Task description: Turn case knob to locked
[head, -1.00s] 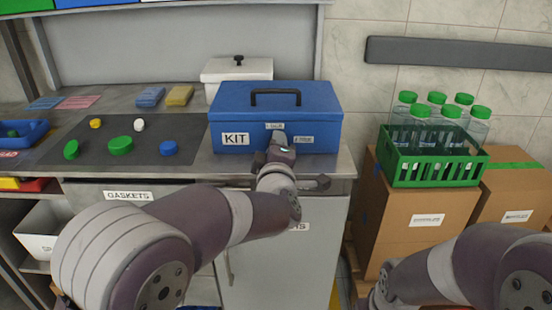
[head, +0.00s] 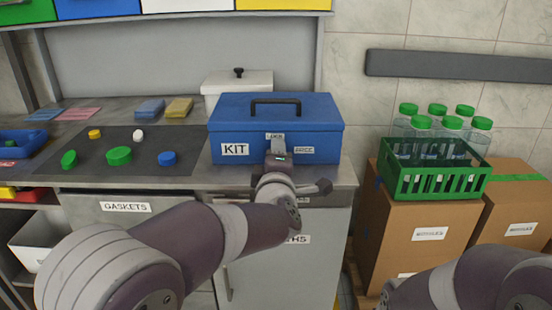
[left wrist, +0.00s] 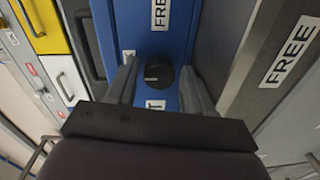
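The blue case (head: 240,128), labelled KIT, stands on the counter with its dark handle (head: 276,102) on the lid. Its black round knob (left wrist: 159,76) shows on the front face in the left wrist view, with a pale mark toward the picture's left. A FREE label (left wrist: 159,14) is above the knob there. A small label, apparently LOCK (head: 275,135), sits above my gripper in the head view. My left gripper (head: 277,153) is at the case front, its fingers (left wrist: 160,85) apart on either side of the knob, with visible gaps. In the head view, my gripper hides the knob. My right gripper is out of view.
A white lidded box (head: 237,88) stands behind the case. A dark mat (head: 130,145) with several coloured caps lies to the left. A green crate (head: 434,180) of bottles sits on a cardboard box (head: 400,230) at right. The floor gap beside the counter is narrow.

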